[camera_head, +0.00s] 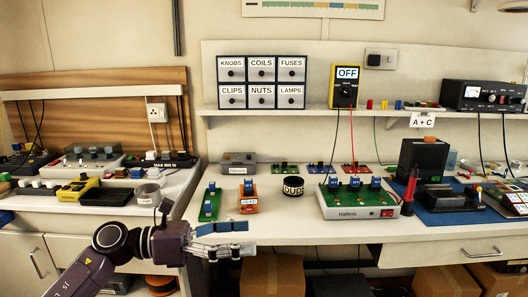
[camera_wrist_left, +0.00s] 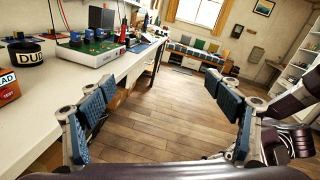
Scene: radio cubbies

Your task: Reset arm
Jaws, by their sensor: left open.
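My left arm comes in from the lower left in the head view. Its left gripper (camera_head: 240,238) is at the front edge of the workbench (camera_head: 285,222), pointing right. In the left wrist view the left gripper (camera_wrist_left: 168,110) has its two blue-padded fingers wide apart, with only floor showing between them. It holds nothing. Just behind it in the head view are an orange tester (camera_head: 249,203) and a green board with blue parts (camera_head: 210,203).
A dark round bin (camera_head: 293,187) labelled DUDS and a green-topped test unit (camera_head: 358,204) stand on the bench. Labelled drawers (camera_head: 261,82) are on the shelf behind. Cardboard boxes (camera_head: 272,276) are under the bench. The wooden floor (camera_wrist_left: 165,115) beside the bench is clear.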

